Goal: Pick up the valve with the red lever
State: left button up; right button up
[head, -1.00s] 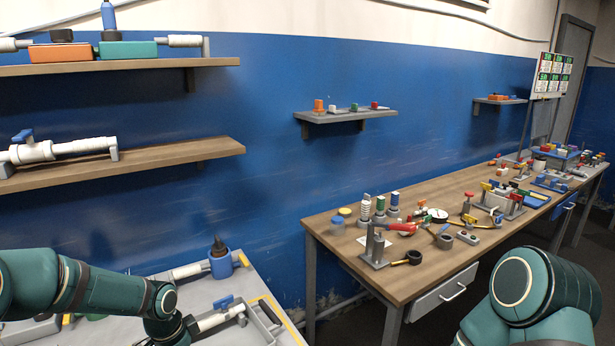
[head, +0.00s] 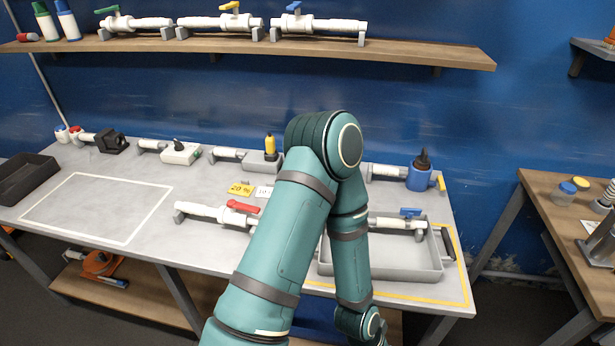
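The valve with the red lever (head: 203,212) lies on the grey table, a white pipe piece running left to right with its red lever on top. Its right end meets the edge of my teal arm in the picture, so part of it may be hidden. One of my arms rises from the bottom, bends at the top middle and reaches down again to the bottom edge. No gripper shows in the head view.
A grey tray (head: 440,265) inside a yellow outline holds a valve with a blue lever (head: 400,222). Several fittings line the table's back edge. A white-outlined area (head: 95,207) at left is bare. A shelf (head: 420,54) with more valves hangs above; a wooden table (head: 550,225) stands right.

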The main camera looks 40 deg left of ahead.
aim_at(224, 214)
jog(key=u, duration=2)
jog(key=z, duration=0.5)
jog(key=j+z, duration=0.15)
jog(key=z, duration=0.3)
jog(key=j+z, duration=0.2)
jog(key=z, duration=0.25)
jog(key=j+z, duration=0.15)
jog(key=z, duration=0.3)
jog(key=k+j+z, duration=0.1)
jog(key=j+z, duration=0.15)
jog(key=k+j+z, duration=0.1)
jog(key=j+z, duration=0.2)
jog(key=k+j+z, duration=0.45)
jog(key=j, duration=0.25)
jog(key=k+j+z, duration=0.15)
jog(key=k+j, duration=0.15)
jog(key=j, duration=0.15)
